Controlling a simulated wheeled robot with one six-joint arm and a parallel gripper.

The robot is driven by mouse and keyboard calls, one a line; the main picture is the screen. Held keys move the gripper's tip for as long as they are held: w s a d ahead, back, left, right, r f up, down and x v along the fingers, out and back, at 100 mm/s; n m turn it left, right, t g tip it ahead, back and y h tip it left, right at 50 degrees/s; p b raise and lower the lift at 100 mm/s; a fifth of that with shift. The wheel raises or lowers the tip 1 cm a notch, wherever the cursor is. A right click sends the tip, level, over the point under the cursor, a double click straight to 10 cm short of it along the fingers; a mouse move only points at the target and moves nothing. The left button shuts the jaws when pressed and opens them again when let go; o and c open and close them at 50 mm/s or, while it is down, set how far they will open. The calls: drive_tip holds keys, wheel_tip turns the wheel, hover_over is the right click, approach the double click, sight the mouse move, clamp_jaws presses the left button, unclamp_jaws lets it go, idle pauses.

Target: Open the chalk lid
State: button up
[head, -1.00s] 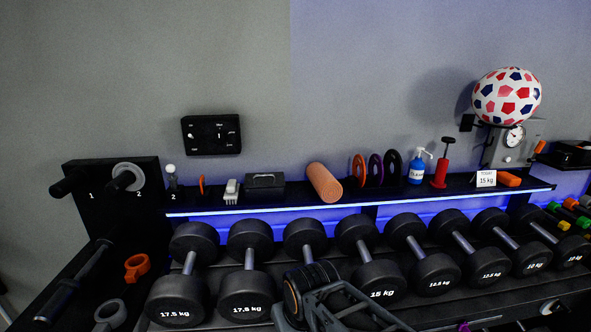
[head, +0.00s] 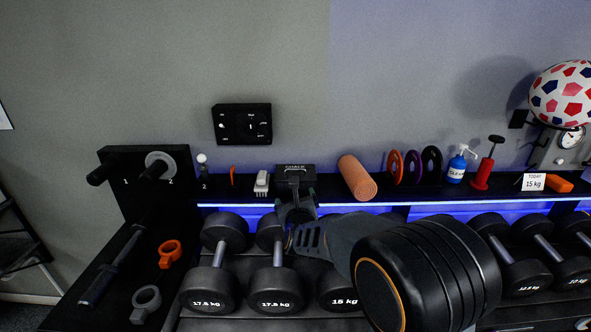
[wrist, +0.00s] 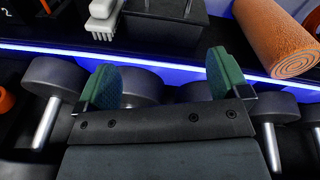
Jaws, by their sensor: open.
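The chalk box (head: 294,170) is a dark box on the black shelf, with a label on its top and its lid down. In the wrist view the chalk box (wrist: 165,28) stands at the top middle, cut off by the picture edge, with a metal handle on it. My gripper (wrist: 163,80) is open and empty, its two green pads spread apart, in front of and apart from the box. In the head view my gripper (head: 297,205) is in front of the shelf, over the dumbbells, and hides the lower front of the box.
A white brush (head: 262,183) lies left of the box. An orange foam roller (head: 357,177) lies to its right. Dumbbells (head: 275,287) fill the rack below the blue-lit shelf edge (head: 235,204). A black control panel (head: 242,124) hangs on the wall above.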

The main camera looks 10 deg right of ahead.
drive_tip(key=m+h, duration=0.1)
drive_tip(key=m, duration=0.2)
drive_tip(key=m+t+p, duration=0.1)
drive_tip(key=p, duration=0.5)
approach(296, 173)
drive_tip(key=w+r, duration=0.1)
drive_tip(key=w, duration=0.2)
drive_tip(key=w+r, duration=0.1)
drive_tip(key=w, duration=0.1)
drive_tip(key=shift+w+d+r, duration=0.2)
drive_tip(key=shift+d+r, duration=0.15)
drive_tip(key=shift+d, duration=0.05)
drive_tip(key=c, duration=1)
drive_tip(key=shift+b, duration=0.45)
